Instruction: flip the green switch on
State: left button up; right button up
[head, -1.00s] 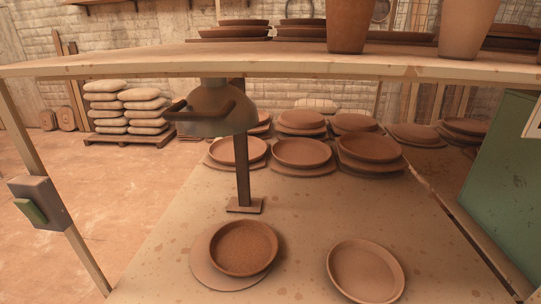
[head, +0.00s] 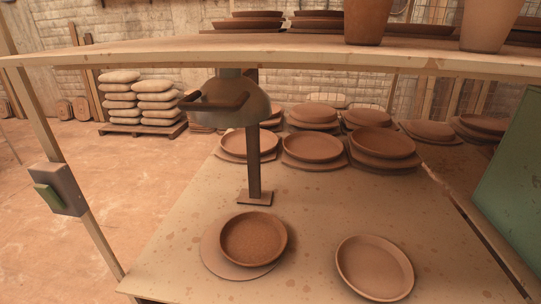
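The green switch (head: 48,197) is a green rocker on a grey box (head: 68,188). The box is fixed to the slanted wooden post at the left of the work table. The rocker faces left and appears tilted; I cannot tell from this view whether it is on or off. Neither of my grippers shows in the head view.
A wooden shelf (head: 300,60) crosses above the table (head: 315,225). A press head with a handle (head: 228,101) hangs on a post over it. Clay plates (head: 253,239) lie on the table. Stacked sacks (head: 157,101) stand behind. Floor left of the switch is clear.

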aim_at(46, 192)
jog(key=u, duration=1.55)
